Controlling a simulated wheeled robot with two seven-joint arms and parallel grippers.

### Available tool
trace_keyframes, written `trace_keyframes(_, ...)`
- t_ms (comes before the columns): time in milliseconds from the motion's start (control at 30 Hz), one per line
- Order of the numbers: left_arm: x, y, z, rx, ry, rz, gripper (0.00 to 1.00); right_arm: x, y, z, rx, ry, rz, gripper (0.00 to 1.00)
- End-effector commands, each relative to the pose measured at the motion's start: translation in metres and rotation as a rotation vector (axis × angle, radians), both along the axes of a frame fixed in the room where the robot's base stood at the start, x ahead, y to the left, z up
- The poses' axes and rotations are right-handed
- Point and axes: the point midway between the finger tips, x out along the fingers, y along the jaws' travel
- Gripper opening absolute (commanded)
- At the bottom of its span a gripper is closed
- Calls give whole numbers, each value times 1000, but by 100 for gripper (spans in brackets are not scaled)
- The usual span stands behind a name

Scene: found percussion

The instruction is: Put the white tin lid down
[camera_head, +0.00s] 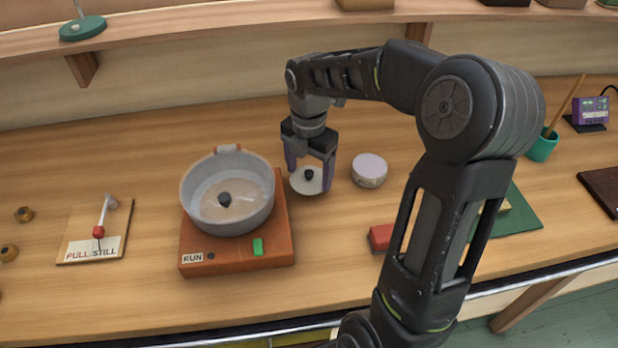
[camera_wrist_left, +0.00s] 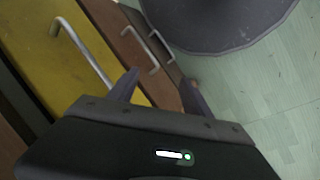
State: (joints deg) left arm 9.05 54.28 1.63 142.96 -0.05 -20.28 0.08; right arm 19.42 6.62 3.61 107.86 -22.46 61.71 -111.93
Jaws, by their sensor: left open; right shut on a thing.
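My right gripper (camera_head: 309,172) points down over the bench, right of the pot. It is shut on the white tin lid (camera_head: 311,187), a flat round disc with a black knob between the fingers. The lid is level and at or very close to the bench top; I cannot tell whether it touches. A round pale tin (camera_head: 369,172) stands just right of it, apart from the lid. My left gripper (camera_wrist_left: 157,92) shows only in the left wrist view, open and empty.
A grey pot (camera_head: 228,166) with a small dark thing inside sits on an orange base (camera_head: 240,262) marked RUN. A red block (camera_head: 381,238) lies nearer the front edge. Drawers (camera_wrist_left: 75,70) show in the left wrist view.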

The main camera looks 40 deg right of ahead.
Motion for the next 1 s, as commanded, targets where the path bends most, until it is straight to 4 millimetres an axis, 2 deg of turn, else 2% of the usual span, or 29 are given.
trace_keyframes(100,0,0,2,0,1,0,58,-1,0,-18,1,4,-1,39)
trace_keyframes(200,0,0,2,1,1,0,58,0,0,-27,0,2,-1,39)
trace_keyframes(567,0,0,0,1,1,0,58,0,0,-31,0,1,0,39)
trace_keyframes(600,0,0,0,0,1,0,58,0,0,-32,0,1,0,78)
trace_keyframes(867,0,0,1,0,0,0,58,0,0,-31,0,1,0,99)
trace_keyframes(1000,0,0,1,0,0,0,58,0,0,-31,0,1,0,99)
